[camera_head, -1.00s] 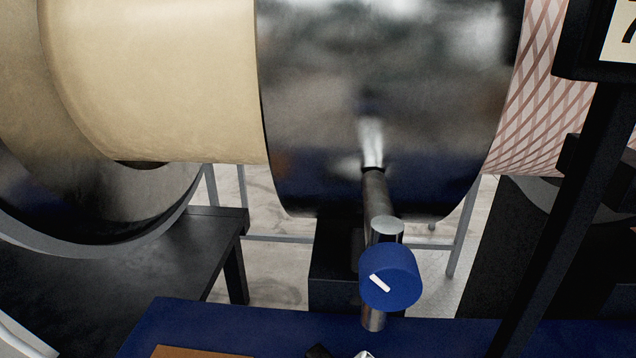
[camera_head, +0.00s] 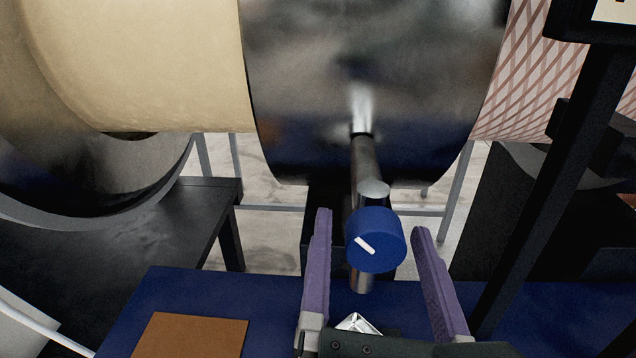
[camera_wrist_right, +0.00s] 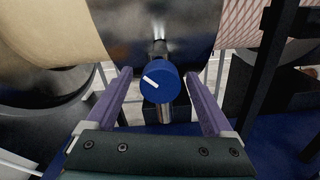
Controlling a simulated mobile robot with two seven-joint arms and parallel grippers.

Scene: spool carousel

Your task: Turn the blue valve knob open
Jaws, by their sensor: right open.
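The blue valve knob (camera_head: 376,240) sits on a metal pipe in front of the large shiny drum. A white mark on its face slants from upper left to lower right in the head view. It also shows in the right wrist view (camera_wrist_right: 160,81), where the mark slants the same way. My right gripper (camera_head: 369,222) is open, its two purple fingers on either side of the knob. Gaps show between the fingers and the knob, with the left finger nearer in the head view. In depth, I cannot tell how far the tips reach. My left gripper is not in view.
The metal pipe (camera_head: 366,172) runs up behind the knob to the shiny drum (camera_head: 370,80). A blue surface (camera_head: 240,295) with a brown sheet (camera_head: 190,336) lies below. A black post (camera_head: 540,190) stands at the right, and a black table (camera_head: 190,215) at the left.

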